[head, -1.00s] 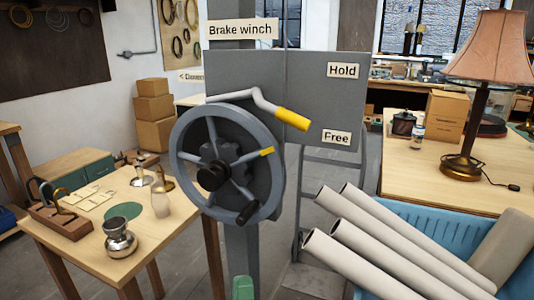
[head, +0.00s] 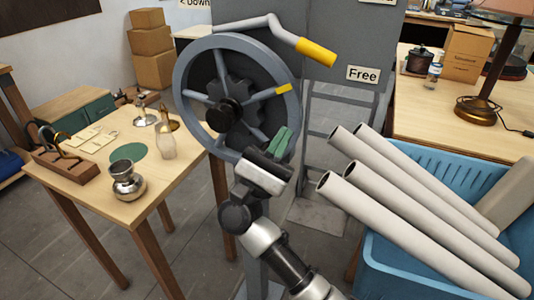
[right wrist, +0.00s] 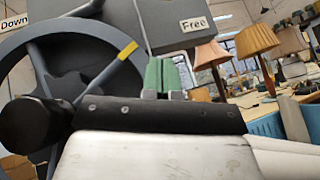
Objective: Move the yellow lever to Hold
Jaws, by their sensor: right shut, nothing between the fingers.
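The yellow lever (head: 316,52) is a bent grey rod with a yellow grip, at the top of the brake winch. Its grip points down and right, just above and left of the Free label (head: 362,74). The Hold label is almost wholly cut off at the top of the head view. My right gripper (head: 281,143), with green fingers, is shut and empty in front of the lower right of the handwheel (head: 188,92), below the grip and apart from it. The right wrist view shows its fingers (right wrist: 169,76) together, below the Free label (right wrist: 194,24). My left gripper is out of view.
A blue crate (head: 440,160) with several pale tubes (head: 410,215) stands at the right, close to my right arm. A wooden table (head: 85,190) with a metal pot (head: 127,182) stands at the left. The handwheel's black knob (right wrist: 35,125) is near my right wrist.

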